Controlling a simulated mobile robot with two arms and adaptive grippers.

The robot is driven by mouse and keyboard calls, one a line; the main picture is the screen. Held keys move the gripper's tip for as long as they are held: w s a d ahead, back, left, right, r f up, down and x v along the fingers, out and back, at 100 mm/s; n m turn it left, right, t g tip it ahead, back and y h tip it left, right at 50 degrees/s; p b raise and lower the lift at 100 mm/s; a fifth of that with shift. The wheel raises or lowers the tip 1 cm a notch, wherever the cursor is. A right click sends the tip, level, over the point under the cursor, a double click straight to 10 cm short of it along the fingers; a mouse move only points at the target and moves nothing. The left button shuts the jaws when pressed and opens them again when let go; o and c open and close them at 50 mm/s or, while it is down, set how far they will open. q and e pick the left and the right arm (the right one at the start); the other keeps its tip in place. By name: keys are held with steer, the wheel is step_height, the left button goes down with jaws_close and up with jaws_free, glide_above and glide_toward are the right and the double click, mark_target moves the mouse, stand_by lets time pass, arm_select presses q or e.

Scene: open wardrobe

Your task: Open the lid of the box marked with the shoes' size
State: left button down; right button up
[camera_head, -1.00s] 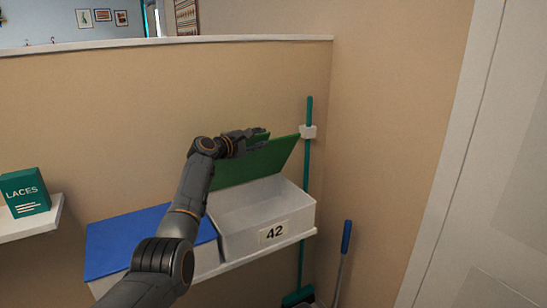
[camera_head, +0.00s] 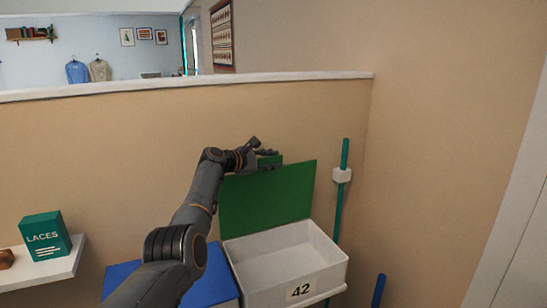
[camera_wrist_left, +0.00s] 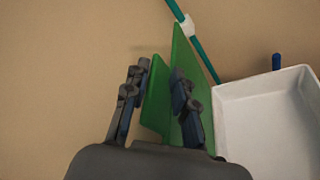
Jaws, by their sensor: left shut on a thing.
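The white box marked 42 (camera_head: 300,278) stands on a shelf, and its inside is visible and looks empty. Its green lid (camera_head: 272,198) stands up, roughly upright, along the back of the box. My left gripper (camera_head: 262,158) is at the lid's upper left. In the left wrist view the gripper (camera_wrist_left: 160,98) has a green tab (camera_wrist_left: 156,95) of the lid between its fingers, with the lid panel (camera_wrist_left: 188,62) beside the right finger. The open box also shows there at right (camera_wrist_left: 265,115). My right gripper is in neither view.
A box with a blue lid (camera_head: 210,282) stands left of the 42 box, partly behind my arm. A teal laces box (camera_head: 45,237) is on a shelf at left. A teal broom handle (camera_head: 342,185) hangs on the wall right of the lid. A blue handle (camera_head: 379,290) is at lower right.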

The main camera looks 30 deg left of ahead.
arm_select(q)
steer(key=shift+s+d+f, duration=0.1)
steer(key=shift+d+f, duration=0.05)
steer(key=shift+f, duration=0.35)
steer(key=c, duration=1.5)
jaws_free()
steer(key=shift+o, duration=0.2)
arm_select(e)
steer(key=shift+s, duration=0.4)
arm_select(q)
steer(key=shift+s+a+r, duration=0.25)
steer(key=shift+s+a, duration=0.2)
steer(key=shift+s, duration=0.05)
steer(key=v, duration=1)
steer(key=shift+s+r, duration=0.25)
steer(key=shift+s, duration=0.15)
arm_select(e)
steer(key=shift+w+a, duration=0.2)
